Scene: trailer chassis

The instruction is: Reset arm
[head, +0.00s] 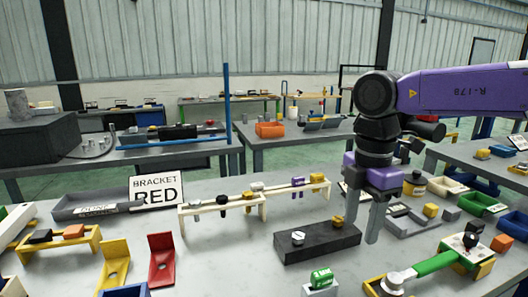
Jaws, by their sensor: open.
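My gripper (360,222) hangs from my purple and black arm at the right of the head view and points down. Its two grey fingers are apart with nothing seen between them. The fingertips are close to the right end of a dark grey block (318,243) that bears small pieces. I cannot tell whether they touch it or stand in front of it.
A sign reading "BRACKET RED" (157,189) stands at a grey tray. A cream rail stand (222,204) is behind the block. A green-handled tool (436,262) is at the front right. Bare tabletop lies left of the block.

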